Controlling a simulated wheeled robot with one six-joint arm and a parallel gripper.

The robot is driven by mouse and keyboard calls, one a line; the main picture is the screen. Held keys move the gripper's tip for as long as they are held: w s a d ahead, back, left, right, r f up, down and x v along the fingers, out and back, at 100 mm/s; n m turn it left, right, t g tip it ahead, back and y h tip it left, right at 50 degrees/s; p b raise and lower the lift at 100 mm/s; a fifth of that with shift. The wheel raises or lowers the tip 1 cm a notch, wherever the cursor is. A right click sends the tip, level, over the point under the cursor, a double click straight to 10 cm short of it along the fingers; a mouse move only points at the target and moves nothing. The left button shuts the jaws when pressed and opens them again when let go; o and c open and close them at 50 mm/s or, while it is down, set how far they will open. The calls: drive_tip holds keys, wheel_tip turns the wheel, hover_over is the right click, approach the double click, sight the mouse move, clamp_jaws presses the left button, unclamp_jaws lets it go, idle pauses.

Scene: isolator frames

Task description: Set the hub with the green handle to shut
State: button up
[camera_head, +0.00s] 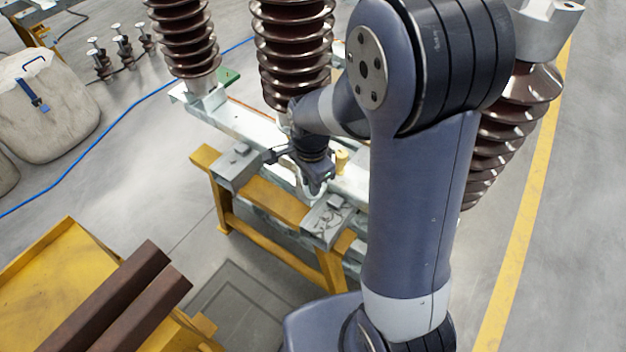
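A small green part (229,77) shows at the far left end of the grey beam, beside the foot of the left brown insulator. It looks like the green handle, but its hub is too small to make out and its setting cannot be told. My gripper (316,192) points down over the front part of the frame, well to the right of the green part and apart from it. Its fingertips are too small and dark to show whether it is open or shut. A small yellow part (342,160) stands just right of my gripper.
Ribbed brown insulators (293,50) rise from the beam on a yellow stand (262,235). A yellow cart (55,265) with brown bars is at lower left. A blue cable (110,128) crosses the floor near a pale sack (48,105). The floor between is clear.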

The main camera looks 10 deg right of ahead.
drive_tip(key=o, duration=0.4)
wheel_tip(320, 180, up, 11)
drive_tip(key=shift+f, duration=0.1)
idle(0.4)
wheel_tip(320, 180, down, 11)
drive_tip(key=shift+r, duration=0.1)
drive_tip(key=shift+d, duration=0.15)
idle(0.5)
